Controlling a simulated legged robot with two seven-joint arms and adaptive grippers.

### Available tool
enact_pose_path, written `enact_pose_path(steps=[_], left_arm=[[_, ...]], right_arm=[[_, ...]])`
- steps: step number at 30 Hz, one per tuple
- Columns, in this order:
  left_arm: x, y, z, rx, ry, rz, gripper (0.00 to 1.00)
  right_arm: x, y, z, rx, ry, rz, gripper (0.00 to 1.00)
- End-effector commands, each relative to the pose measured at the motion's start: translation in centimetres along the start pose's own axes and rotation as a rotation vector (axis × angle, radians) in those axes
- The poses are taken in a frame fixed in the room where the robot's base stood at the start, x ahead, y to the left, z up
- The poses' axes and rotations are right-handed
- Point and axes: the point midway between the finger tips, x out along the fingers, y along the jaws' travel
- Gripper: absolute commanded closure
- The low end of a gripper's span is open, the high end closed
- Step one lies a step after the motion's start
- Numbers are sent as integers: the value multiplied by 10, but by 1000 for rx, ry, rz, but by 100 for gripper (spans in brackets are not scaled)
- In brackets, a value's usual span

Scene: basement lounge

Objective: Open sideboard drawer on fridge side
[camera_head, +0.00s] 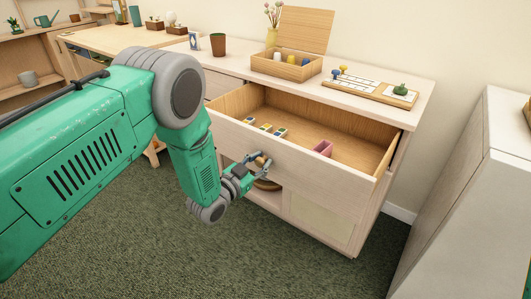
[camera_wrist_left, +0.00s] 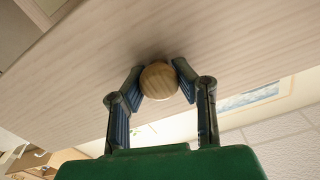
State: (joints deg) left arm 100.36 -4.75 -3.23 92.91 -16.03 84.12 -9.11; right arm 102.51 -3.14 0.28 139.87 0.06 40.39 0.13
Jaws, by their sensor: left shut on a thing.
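The sideboard (camera_head: 225,68) stands ahead of me, with its drawer (camera_head: 333,176) on the right, grey-box side pulled well out. Inside the drawer lie several small blue-and-yellow blocks (camera_head: 266,127) and a pink item (camera_head: 323,148). My left gripper (camera_head: 257,166) is at the middle of the drawer front, shut on its round wooden knob (camera_head: 260,161). In the left wrist view the gripper's two fingers (camera_wrist_left: 158,82) press on both sides of the knob (camera_wrist_left: 159,81), against the pale drawer front (camera_wrist_left: 80,80). My right gripper is in neither view.
On the sideboard top are an open wooden box (camera_head: 287,68), a brown cup (camera_head: 218,45) and a board with a green piece (camera_head: 400,92). A pale grey cabinet, likely the fridge (camera_head: 465,190), stands at the right. Green carpet (camera_head: 200,260) is clear below.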

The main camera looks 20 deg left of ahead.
Motion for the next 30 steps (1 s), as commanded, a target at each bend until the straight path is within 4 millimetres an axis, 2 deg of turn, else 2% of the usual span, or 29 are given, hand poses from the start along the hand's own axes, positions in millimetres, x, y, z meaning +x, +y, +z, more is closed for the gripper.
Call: enact_pose_path(steps=[1,3,9,23,24,26,30], left_arm=[[-10,1,5,-3,-21,3,100],[-17,1,5,-2,-20,2,100],[-32,1,6,-3,-19,2,100],[-38,1,5,-2,-13,2,100],[-39,1,5,-2,-13,2,70],[-38,1,5,-2,-12,1,51],[-36,0,3,-1,-7,0,51]], right_arm=[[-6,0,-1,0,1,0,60],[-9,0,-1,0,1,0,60],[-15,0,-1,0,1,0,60],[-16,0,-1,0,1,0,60],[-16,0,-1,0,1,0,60],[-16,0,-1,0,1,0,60],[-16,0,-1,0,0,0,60]])
